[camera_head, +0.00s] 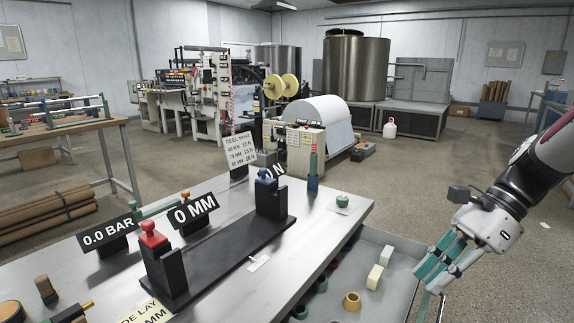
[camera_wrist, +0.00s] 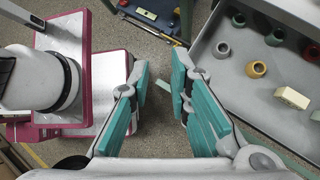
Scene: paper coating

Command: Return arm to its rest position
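My gripper (camera_head: 441,270) is at the right of the head view, beside the right side of the drawer below the metal table. In the wrist view my gripper (camera_wrist: 158,100) has its teal fingers spread apart.
A metal table (camera_head: 225,285) bears a black fixture (camera_head: 232,256) with a red knob and a blue knob. An open drawer (camera_head: 393,250) holds several rings and pale blocks; it also shows in the wrist view (camera_wrist: 222,75).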

